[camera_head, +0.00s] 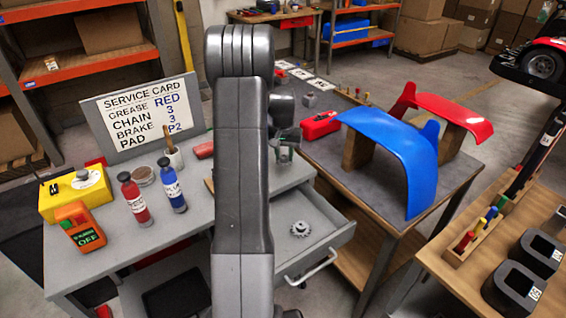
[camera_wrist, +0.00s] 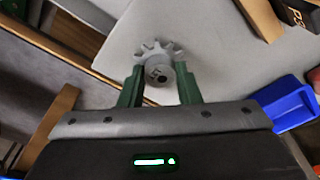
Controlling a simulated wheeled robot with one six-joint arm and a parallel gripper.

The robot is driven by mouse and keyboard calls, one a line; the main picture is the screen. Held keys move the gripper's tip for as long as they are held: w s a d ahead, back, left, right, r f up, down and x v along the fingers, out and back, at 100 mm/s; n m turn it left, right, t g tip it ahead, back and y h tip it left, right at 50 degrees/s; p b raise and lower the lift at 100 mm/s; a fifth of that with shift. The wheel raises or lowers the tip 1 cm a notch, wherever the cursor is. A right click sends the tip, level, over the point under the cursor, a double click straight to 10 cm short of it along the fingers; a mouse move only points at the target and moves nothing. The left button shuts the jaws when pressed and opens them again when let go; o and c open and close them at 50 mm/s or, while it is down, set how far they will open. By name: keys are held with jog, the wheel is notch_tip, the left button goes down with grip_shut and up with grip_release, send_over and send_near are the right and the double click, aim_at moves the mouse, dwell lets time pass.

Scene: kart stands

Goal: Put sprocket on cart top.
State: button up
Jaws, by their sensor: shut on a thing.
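My gripper (camera_wrist: 160,88) is shut on a grey toothed sprocket (camera_wrist: 155,48), with its green fingers on either side of the hub. In the head view, my gripper's green fingers (camera_head: 284,151) show over the right back part of the grey cart top (camera_head: 190,222), partly behind my arm. I cannot make out the held sprocket in that view. In the wrist view, the sprocket is in front of a pale flat surface; its height above it is unclear. Another grey sprocket (camera_head: 299,229) lies in the open drawer (camera_head: 325,244) at the cart's right side.
The cart top bears a service card (camera_head: 142,115), a red bottle (camera_head: 134,198), a blue bottle (camera_head: 173,187), a yellow box (camera_head: 75,193) and an orange meter (camera_head: 80,227). To the right, a bench (camera_head: 322,155) holds blue (camera_head: 395,150) and red (camera_head: 455,115) curved panels.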

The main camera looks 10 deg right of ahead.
aim_at(285, 157)
jog(key=shift+f+p, duration=0.3)
jog(key=shift+f, duration=1.8)
jog(key=shift+f, duration=0.1)
jog(key=shift+f, duration=0.2)
jog(key=o, duration=1.1)
jog(key=shift+r, duration=0.1)
jog(key=shift+c, duration=0.2)
jog(key=shift+r, duration=0.7)
notch_tip(285, 157, up, 11)
jog(key=s+b, duration=0.1)
jog(key=shift+s+a, duration=0.35)
jog(key=shift+f, duration=0.1)
